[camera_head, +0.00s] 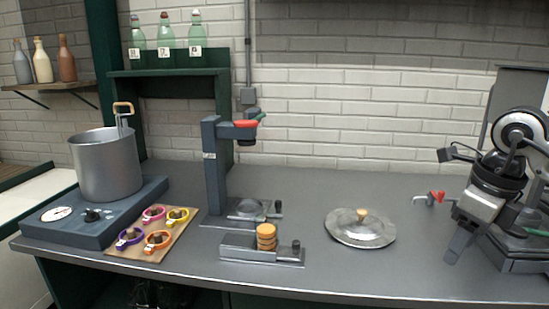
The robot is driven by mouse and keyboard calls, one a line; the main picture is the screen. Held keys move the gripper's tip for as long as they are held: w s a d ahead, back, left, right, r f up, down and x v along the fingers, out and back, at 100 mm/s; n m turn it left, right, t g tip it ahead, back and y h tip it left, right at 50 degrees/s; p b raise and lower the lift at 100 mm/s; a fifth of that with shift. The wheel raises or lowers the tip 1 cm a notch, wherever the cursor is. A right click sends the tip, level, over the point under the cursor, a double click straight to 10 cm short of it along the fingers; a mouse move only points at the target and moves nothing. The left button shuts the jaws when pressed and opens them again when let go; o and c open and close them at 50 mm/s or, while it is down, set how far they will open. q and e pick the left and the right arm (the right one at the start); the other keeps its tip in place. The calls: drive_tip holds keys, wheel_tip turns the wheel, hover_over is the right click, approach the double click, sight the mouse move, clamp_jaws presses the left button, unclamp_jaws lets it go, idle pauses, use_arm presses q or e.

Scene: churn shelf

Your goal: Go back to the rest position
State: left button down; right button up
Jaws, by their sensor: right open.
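My right gripper (450,206) is at the right side of the head view, over the right end of the grey counter (300,190). Its two fingers are spread wide, one up and one down, and I see nothing between them. A small red-handled tap or valve (436,197) shows near the gap between the fingers; how far behind it is I cannot tell. My left gripper is not in view.
A pot (106,165) stands on a burner base (50,228) at the left, beside a board of coloured rings (113,250). A press stand (213,165), a tray with orange discs (237,254) and a round lid (345,238) sit mid-counter. Bottles (166,42) stand on a shelf.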

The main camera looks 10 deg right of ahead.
drive_tip(key=s+a+f+m+t+y, duration=0.1)
drive_tip(key=a+f+m+y, duration=0.15)
drive_tip(key=a+y, duration=0.9)
drive_tip(key=s+a+f+m+y, duration=0.1)
drive_tip(key=a+f+m+y, duration=0.15)
drive_tip(key=a+y, duration=0.95)
wheel_tip(320, 180, down, 9)
drive_tip(key=w+m+t+h, duration=0.3)
drive_tip(key=m+t+h, duration=1.2)
drive_tip(key=m, duration=0.8)
drive_tip(key=s+f+m+g+h, duration=0.3)
drive_tip(key=s+f+m, duration=0.2)
drive_tip(key=f, duration=0.4)
drive_tip(key=s+d+f+m+g+h, duration=0.1)
drive_tip(key=s+f+m+g+h, duration=0.2)
drive_tip(key=s+f, duration=0.4)
wheel_tip(320, 180, down, 3)
drive_tip(key=m+g, duration=0.1)
drive_tip(key=m, duration=0.1)
drive_tip(key=shift+s+r+m, duration=0.2)
drive_tip(key=shift+s+m, duration=0.05)
drive_tip(key=shift+m, duration=0.15)
drive_tip(key=shift+d, duration=0.1)
